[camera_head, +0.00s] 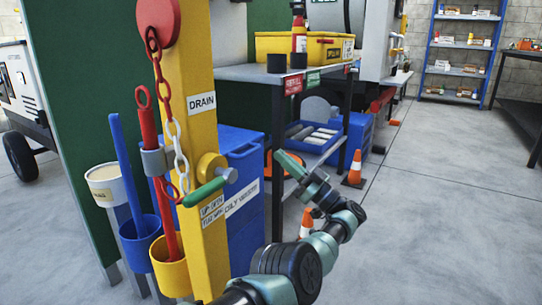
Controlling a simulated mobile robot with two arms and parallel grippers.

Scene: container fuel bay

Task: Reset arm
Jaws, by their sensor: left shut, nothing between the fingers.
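My left gripper (287,161) is shut and empty, raised in the middle of the head view. It points up and to the left, away from my teal and black arm, which comes in from the bottom. It appears in front of the dark workbench's lower part and to the right of the yellow post (196,95). It looks apart from everything around it. My right gripper does not show.
The post carries a DRAIN label, a red-and-white chain (164,85) and a green-handled valve (205,191). A blue bin (245,205) stands behind it. Orange cones (355,170) stand near the workbench (262,72). The floor at right is clear.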

